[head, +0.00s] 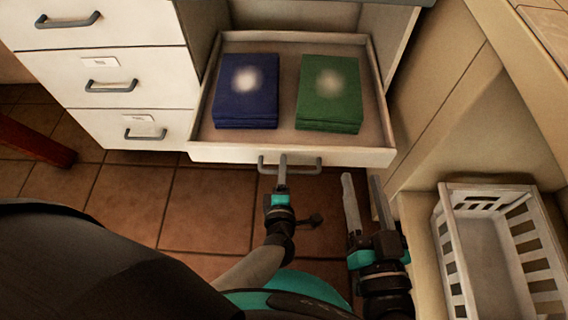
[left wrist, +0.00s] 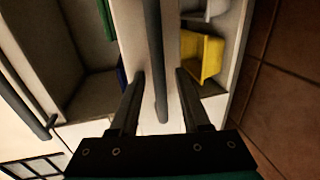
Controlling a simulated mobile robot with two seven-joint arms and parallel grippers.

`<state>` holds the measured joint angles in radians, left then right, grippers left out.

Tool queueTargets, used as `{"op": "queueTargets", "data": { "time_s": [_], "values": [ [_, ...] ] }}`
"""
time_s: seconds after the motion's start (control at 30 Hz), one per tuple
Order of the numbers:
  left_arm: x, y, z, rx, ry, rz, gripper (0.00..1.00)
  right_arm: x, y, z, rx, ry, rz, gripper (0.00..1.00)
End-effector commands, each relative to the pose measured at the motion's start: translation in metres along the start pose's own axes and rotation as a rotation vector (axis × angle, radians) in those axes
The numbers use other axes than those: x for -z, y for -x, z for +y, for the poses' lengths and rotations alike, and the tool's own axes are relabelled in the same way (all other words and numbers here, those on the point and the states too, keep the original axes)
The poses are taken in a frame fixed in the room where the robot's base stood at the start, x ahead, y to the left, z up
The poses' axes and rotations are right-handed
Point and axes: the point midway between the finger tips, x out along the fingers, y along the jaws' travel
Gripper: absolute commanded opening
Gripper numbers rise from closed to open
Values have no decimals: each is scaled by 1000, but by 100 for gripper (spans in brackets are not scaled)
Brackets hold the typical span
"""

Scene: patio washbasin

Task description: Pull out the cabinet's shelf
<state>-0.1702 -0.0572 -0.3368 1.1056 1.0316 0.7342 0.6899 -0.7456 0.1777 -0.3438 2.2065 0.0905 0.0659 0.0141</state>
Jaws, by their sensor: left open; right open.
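The cabinet's shelf (head: 220,75), a pale tray-like drawer, stands pulled out from the cabinet. It bears a blue folded stack (head: 245,95) and a green folded stack (head: 330,95). Its grey bar handle (head: 308,168) is on the front panel (head: 225,154). My left gripper (head: 283,161) is at this handle. In the left wrist view the handle (left wrist: 154,50) runs between the parted fingers of the left gripper (left wrist: 160,75), with gaps beside it. My right gripper (head: 361,180) is open and empty, right of the handle and in front of the shelf.
Several closed white drawers (head: 100,80) with grey handles stand at left. A white slatted basket (head: 448,245) is at lower right, near the beige side unit (head: 450,110). Tiled floor (head: 205,210) lies open at left. A yellow container (left wrist: 205,55) shows in the left wrist view.

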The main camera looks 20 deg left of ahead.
Motion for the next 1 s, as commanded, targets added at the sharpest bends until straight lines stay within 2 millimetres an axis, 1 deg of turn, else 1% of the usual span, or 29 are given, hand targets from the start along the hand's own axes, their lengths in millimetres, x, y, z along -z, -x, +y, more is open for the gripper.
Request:
{"op": "queueTargets", "data": {
  "time_s": [0.2, 0.6, 0.63, 1.0],
  "values": [
    [0, 0, 0, 0, 0, 0, 47, 0, 0, 0, 0, -1, 0, 50],
    [0, 0, 0, 0, 0, 0, 2, 0, 0, 0, 0, 0, -1, 50],
    [0, 0, 0, 0, 0, 0, 0, 0, 0, 0, 0, 0, -1, 50],
    [0, 0, 0, 1, 0, 0, 0, -1, 0, 0, 0, 0, -2, 50]
  ]
}}
